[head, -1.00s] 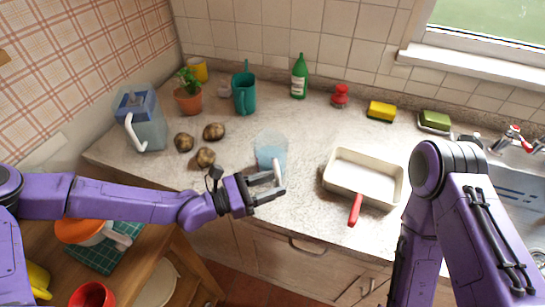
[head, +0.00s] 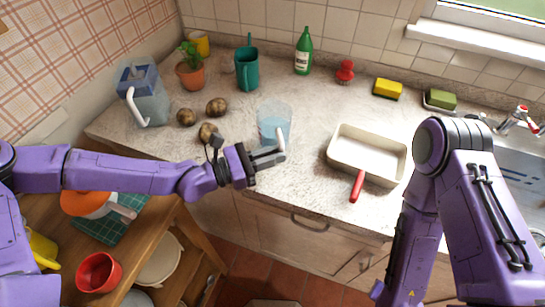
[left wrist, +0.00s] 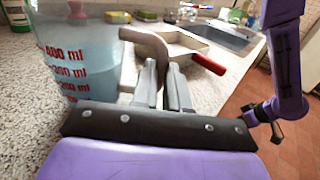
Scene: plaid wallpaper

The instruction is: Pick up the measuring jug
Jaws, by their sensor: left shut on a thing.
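The measuring jug (head: 272,122) is clear, with bluish liquid inside and a pale handle toward me. It stands upright on the counter, and I see no clear gap beneath it. In the left wrist view the jug (left wrist: 85,52) fills the left side, with red ml marks. My left gripper (head: 270,158) is at the near side of the jug, shut on its handle. In the left wrist view the fingers (left wrist: 165,85) meet at the handle's lower part. My right gripper is outside the head view; a small dark end of my right arm (left wrist: 272,128) shows in the left wrist view, unclear.
A cream pan (head: 367,152) with a red handle lies right of the jug. Potatoes (head: 207,132) lie to its left, near a blue-lidded pitcher (head: 150,100). Counter between jug and pan is clear.

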